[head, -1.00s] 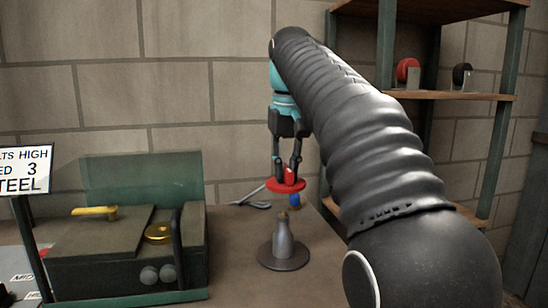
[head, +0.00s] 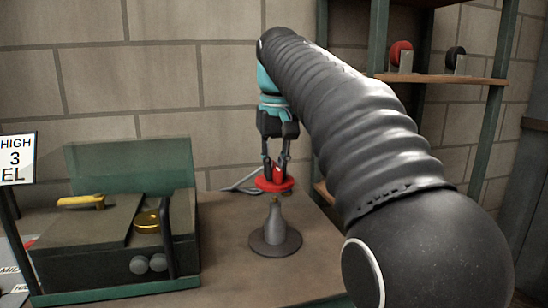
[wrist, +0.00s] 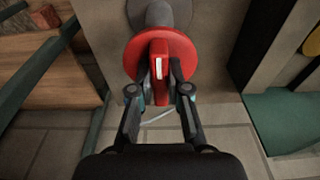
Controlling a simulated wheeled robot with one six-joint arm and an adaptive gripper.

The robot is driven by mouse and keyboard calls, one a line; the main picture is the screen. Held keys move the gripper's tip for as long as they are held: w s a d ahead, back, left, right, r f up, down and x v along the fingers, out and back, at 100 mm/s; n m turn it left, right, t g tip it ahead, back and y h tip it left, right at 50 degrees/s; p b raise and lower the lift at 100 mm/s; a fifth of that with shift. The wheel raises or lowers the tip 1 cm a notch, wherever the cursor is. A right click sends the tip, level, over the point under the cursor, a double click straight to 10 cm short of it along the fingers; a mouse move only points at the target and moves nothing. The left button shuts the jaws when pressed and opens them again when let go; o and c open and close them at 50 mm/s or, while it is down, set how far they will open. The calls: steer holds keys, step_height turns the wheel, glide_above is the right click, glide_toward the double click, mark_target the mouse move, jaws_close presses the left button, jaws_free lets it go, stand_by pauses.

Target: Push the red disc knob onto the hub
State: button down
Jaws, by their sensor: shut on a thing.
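The red disc knob (head: 270,185) is held flat in my gripper (head: 276,170), which points down and is shut on the knob's raised grip. The grey hub stand (head: 275,224), a tapered post on a round base, is upright directly below. The knob appears just above or at the top of the post; I cannot tell whether they touch. In the wrist view my gripper (wrist: 160,88) pinches the red grip with its white mark, and the red disc (wrist: 185,55) hides the top of the stand (wrist: 160,14).
A dark machine box (head: 125,245) with a yellow handle (head: 82,201) and a brass knob (head: 148,221) stands left on the table. A shelf (head: 440,79) at back right holds a red disc (head: 401,54) and a black disc (head: 456,60). Grey tongs or cable (head: 238,184) lie behind.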

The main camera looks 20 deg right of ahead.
mark_target(276, 168)
steer(key=shift+f+b, duration=0.5)
steer(key=shift+f, duration=0.8)
steer(key=shift+s, duration=0.2)
steer(key=shift+p, duration=0.75)
stand_by(1.0)
steer(key=shift+f+b, duration=0.45)
steer(key=shift+f, duration=0.15)
stand_by(0.5)
steer(key=c, duration=1.1)
jaws_free()
steer(key=shift+o, duration=0.2)
steer(key=shift+s+r, duration=0.25)
steer(key=shift+r, duration=1.65)
steer(key=shift+s+r, duration=0.2)
steer(key=shift+r, duration=1.65)
